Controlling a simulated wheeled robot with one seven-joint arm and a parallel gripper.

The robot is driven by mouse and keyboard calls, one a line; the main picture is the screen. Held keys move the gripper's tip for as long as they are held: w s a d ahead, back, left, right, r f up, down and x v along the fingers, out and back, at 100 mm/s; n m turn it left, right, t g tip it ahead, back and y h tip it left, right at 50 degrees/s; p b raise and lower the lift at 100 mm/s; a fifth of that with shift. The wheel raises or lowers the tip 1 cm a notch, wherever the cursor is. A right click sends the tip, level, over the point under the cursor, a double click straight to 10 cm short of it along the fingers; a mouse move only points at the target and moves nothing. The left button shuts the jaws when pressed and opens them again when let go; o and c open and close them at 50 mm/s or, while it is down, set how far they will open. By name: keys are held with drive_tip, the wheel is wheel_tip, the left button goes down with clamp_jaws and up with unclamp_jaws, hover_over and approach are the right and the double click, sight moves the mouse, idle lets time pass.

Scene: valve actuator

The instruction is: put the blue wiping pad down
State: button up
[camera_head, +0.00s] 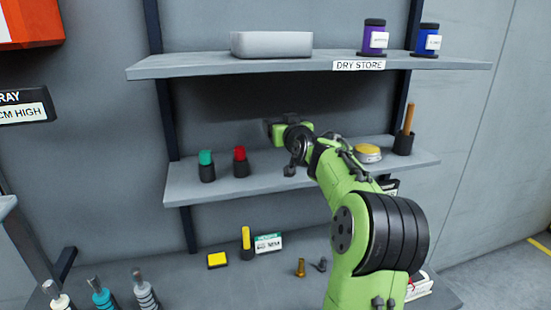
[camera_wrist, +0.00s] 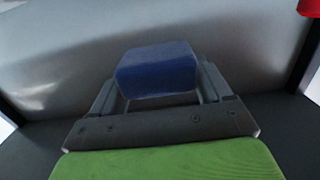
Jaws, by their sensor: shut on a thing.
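The blue wiping pad (camera_wrist: 158,72) shows in the wrist view as a rounded blue block between the two dark fingers of my gripper (camera_wrist: 160,84). My gripper is shut on it. In the head view my gripper (camera_head: 272,129) is above the middle shelf (camera_head: 262,190), facing the wall, right of the red-topped item. The pad is hidden there behind my gripper and arm. I cannot tell how far the pad is from the shelf or the wall.
A green-topped item (camera_head: 206,165) and a red-topped item (camera_head: 240,162) stand on the middle shelf, left of my gripper. A yellow-topped round item (camera_head: 368,153) and a holder with a wooden handle (camera_head: 405,135) stand right. The upper shelf (camera_head: 200,67) overhangs and bears a grey tray (camera_head: 271,45).

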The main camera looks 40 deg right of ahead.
drive_tip(key=shift+s+a+r, duration=0.35)
drive_tip(key=shift+s, duration=0.25)
drive_tip(key=f, duration=0.3)
drive_tip(key=f+b, duration=0.1)
drive_tip(key=f, duration=0.6)
drive_tip(key=shift+w+d, duration=0.15)
drive_tip(key=shift+w, duration=0.1)
drive_tip(key=shift+f+b, duration=0.2)
drive_tip(key=shift+b, duration=0.4)
drive_tip(key=o, duration=1.1)
drive_tip(key=shift+r+p, duration=0.1)
drive_tip(key=shift+p, duration=0.35)
